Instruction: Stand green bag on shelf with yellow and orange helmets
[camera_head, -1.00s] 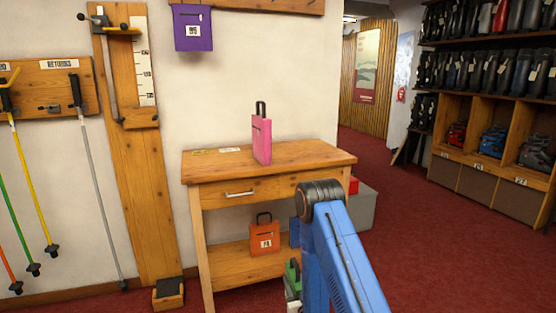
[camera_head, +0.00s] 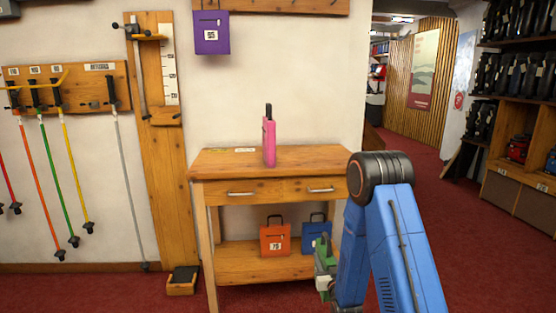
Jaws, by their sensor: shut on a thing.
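My blue arm reaches down at the lower right, and my gripper (camera_head: 327,290) is low in front of the table's right side. It is shut on the green bag (camera_head: 323,258), which hangs beside the arm, partly hidden by it. Only a narrow part of the bag shows, roughly upright. No yellow or orange helmets show in this view.
A wooden table (camera_head: 225,165) bears a pink bag (camera_head: 269,143). Its lower shelf (camera_head: 235,262) holds an orange bag (camera_head: 275,240) and a blue bag (camera_head: 315,238). A purple bag (camera_head: 211,20) hangs above. Ski poles hang left. Boot shelving (camera_head: 510,192) stands right, beyond open red carpet.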

